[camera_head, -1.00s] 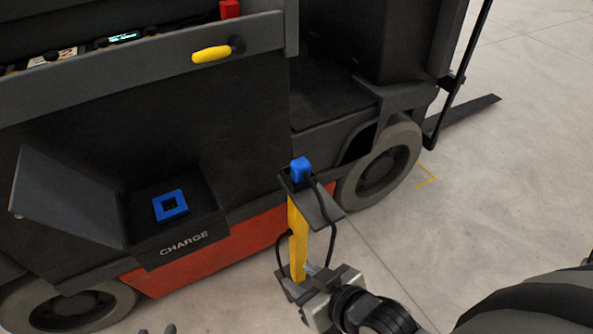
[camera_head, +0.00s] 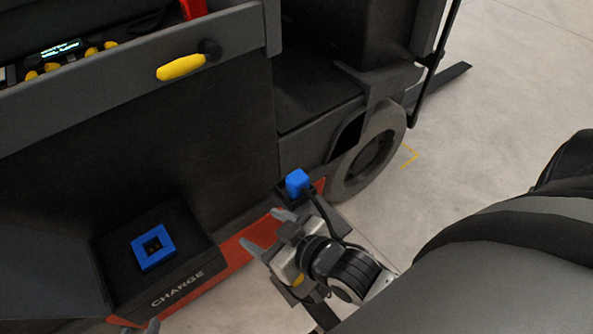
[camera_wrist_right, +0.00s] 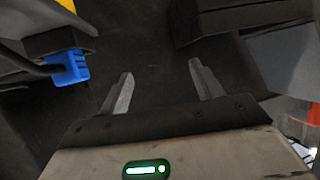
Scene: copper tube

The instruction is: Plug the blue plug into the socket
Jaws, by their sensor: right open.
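The blue plug (camera_head: 297,182) sits upright in a dark holder on top of a post, with a black cable running from it. In the right wrist view the plug (camera_wrist_right: 68,68) is left of the fingers. The blue square-framed socket (camera_head: 153,247) lies in the open charge box on the vehicle's side. My right gripper (camera_head: 268,231) is open and empty, below and left of the plug and apart from it; both fingers show in its wrist view (camera_wrist_right: 163,84). Of my left gripper, only a grey tip (camera_head: 152,327) shows at the bottom edge.
The box marked CHARGE (camera_head: 178,291) has its lid (camera_head: 50,275) swung open to the left. The dark vehicle body (camera_head: 150,140) and its rear wheel (camera_head: 370,160) stand behind the plug.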

